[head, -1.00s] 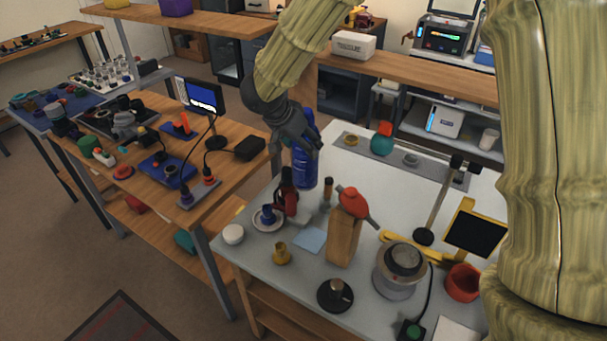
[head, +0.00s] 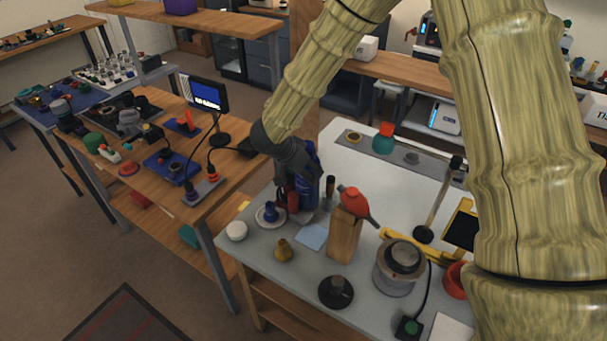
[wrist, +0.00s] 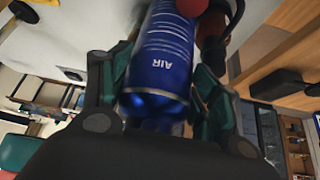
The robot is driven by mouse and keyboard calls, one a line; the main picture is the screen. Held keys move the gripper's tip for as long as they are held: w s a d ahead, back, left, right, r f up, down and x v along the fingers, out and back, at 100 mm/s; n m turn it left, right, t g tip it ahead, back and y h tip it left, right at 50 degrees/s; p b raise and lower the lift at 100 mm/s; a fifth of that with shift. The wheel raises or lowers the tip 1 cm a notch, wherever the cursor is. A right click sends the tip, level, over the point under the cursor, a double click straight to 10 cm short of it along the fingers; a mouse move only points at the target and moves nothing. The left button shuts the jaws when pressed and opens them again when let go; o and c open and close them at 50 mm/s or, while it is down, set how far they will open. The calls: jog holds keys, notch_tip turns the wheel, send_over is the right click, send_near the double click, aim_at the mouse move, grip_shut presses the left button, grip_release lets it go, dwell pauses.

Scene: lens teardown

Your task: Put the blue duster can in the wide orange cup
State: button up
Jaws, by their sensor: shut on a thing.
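The blue duster can (head: 309,191) is in my gripper (head: 303,177), over the back left part of the grey-white table in the head view. The can looks roughly upright. In the wrist view the can (wrist: 158,62), marked "AIR", lies between the two fingers of my gripper (wrist: 160,95), which are shut on it. I cannot tell whether its base touches the table. A wide orange-red cup (head: 455,280) stands at the table's right side, partly hidden by my arm.
Close to the can are a dark red item (head: 291,201) and a saucer with a blue piece (head: 270,214). A wooden block with a red-topped tool (head: 344,235), a round grey device (head: 398,266) and a yellow-framed stand (head: 462,228) lie between can and cup.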

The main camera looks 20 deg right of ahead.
jog(key=shift+f, duration=1.2)
jog(key=o, duration=1.8)
jog(key=shift+r, duration=0.2)
